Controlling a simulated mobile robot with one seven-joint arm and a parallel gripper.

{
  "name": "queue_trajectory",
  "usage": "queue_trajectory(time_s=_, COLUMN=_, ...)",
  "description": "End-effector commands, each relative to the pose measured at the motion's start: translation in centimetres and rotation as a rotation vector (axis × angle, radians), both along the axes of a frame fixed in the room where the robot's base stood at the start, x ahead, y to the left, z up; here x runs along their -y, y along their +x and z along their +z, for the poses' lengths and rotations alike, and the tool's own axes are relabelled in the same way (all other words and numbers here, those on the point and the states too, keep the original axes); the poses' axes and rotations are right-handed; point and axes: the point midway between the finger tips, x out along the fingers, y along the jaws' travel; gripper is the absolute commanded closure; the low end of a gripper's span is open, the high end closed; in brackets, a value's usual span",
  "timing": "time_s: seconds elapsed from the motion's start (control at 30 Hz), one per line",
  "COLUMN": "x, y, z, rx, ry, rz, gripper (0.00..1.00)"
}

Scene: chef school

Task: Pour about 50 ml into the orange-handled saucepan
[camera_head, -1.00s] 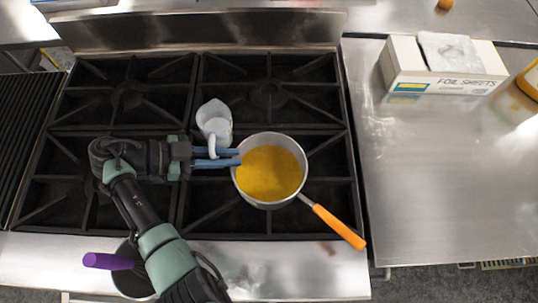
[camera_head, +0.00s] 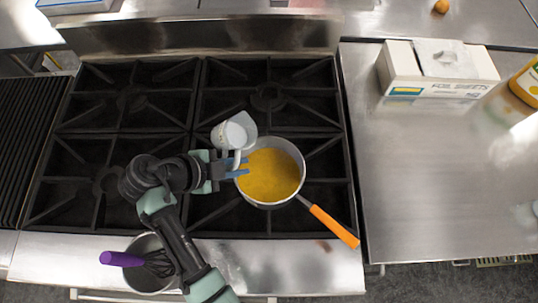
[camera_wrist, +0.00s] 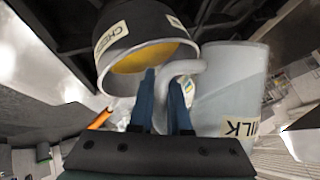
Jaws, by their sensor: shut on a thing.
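The saucepan (camera_head: 292,152) sits on the stove's right front burner. It holds yellow-orange content, and its orange handle (camera_head: 333,226) points toward the lower right. A pale, translucent jug (camera_head: 231,134) is beside the pan's upper left rim, slightly tilted in the head view. In the wrist view the jug (camera_wrist: 222,95) carries a MILK label, and the saucepan (camera_wrist: 150,27) shows a partly hidden label. My gripper (camera_head: 238,167) is shut on the jug's handle; its blue fingers (camera_wrist: 163,84) show beside that handle. No stream is visible, and the jug's liquid level is unclear.
A pot (camera_head: 150,278) with a purple-handled whisk (camera_head: 122,259) stands at the stove's front left. A foil-sheets box (camera_head: 430,92) and a yellow-labelled container (camera_head: 526,85) are on the right counter, whose middle is clear. Black grates surround the pan.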

Motion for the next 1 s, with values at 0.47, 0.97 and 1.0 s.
queue_trajectory(time_s=0.47, x=-0.8, y=0.5, z=0.7, rx=0.131, ry=0.216, rz=0.004, gripper=1.0)
queue_trajectory(time_s=0.97, x=-1.1, y=0.7, z=1.0, rx=0.179, ry=0.291, rz=0.007, gripper=1.0)
queue_trajectory(time_s=1.0, x=-1.1, y=0.7, z=1.0, rx=0.182, ry=0.296, rz=0.007, gripper=1.0)
